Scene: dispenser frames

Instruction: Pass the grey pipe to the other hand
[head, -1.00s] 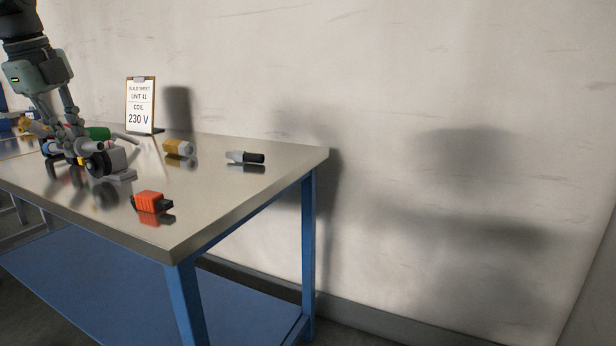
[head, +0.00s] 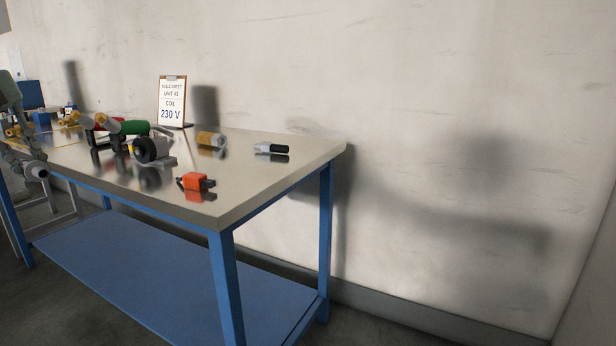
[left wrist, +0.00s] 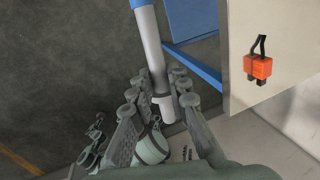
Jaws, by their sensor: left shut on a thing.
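My left gripper (head: 22,160) is at the left edge of the head view, in front of the table's front side. The grey pipe (head: 38,172) shows there as a short pale stub with its round end toward me. In the left wrist view the grey pipe (left wrist: 152,50) runs up from between the fingers of my left gripper (left wrist: 160,95), which is shut on it. The pipe has a dark band near the fingers, and blue shows at its upper end. What looks like my right gripper (left wrist: 94,142) is low on the left of that view, apart from the pipe; its jaws are unclear.
The front floor is clear.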

